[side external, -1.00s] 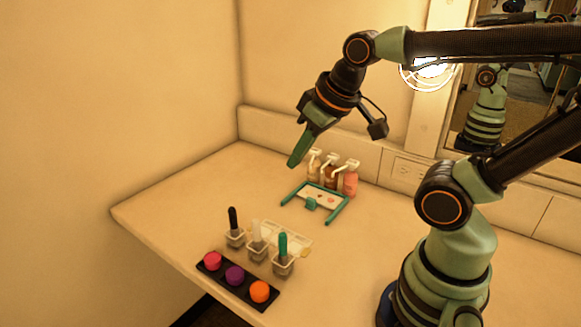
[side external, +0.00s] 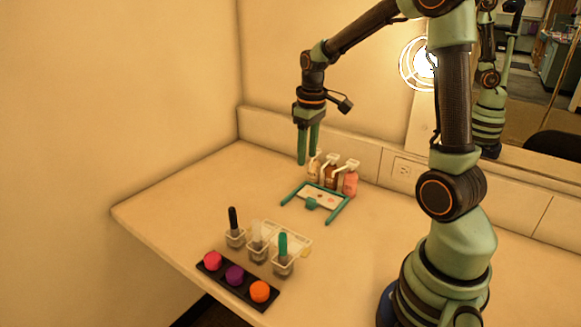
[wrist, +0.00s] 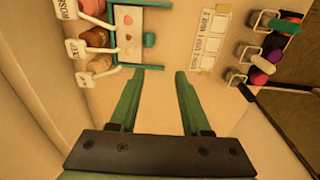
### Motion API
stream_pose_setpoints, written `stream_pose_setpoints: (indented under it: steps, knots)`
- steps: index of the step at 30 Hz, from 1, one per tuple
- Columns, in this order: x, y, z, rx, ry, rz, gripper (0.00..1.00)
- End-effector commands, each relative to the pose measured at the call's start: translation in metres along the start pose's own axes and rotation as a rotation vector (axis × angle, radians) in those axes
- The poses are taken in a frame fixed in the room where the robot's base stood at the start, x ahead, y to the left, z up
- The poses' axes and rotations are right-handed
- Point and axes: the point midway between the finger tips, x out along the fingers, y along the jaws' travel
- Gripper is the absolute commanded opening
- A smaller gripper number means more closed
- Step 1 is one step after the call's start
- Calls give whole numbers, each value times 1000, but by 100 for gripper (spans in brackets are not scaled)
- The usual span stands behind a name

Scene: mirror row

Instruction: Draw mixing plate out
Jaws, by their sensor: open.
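The mixing plate (side external: 322,197) is a small white plate with reddish dabs, lying in a teal frame (side external: 338,212) on the table. A teal tab (side external: 311,203) stands at its front edge. My gripper (side external: 307,158) points straight down, open and empty, above the table behind and left of the frame. In the wrist view my gripper's fingertips (wrist: 160,72) are apart with bare table between them.
Three pump bottles (side external: 331,174) stand close behind the plate, near the back wall. In front are cups with brushes (side external: 257,246), a pale labelled strip (side external: 288,236) and a black tray (side external: 238,281) with three coloured pots. The table's left part is clear.

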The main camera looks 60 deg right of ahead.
Motion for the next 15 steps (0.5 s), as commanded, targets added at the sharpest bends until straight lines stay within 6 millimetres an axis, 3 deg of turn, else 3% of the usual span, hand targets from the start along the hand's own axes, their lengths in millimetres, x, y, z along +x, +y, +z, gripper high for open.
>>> stream_pose_setpoints:
  steps: [6, 11, 15]
  knots:
    - [28, 27, 1, 1, -60, -26, 48]
    - [38, 30, 2, -1, -67, -30, 48]
    - [57, 28, 4, -1, -69, -31, 48]
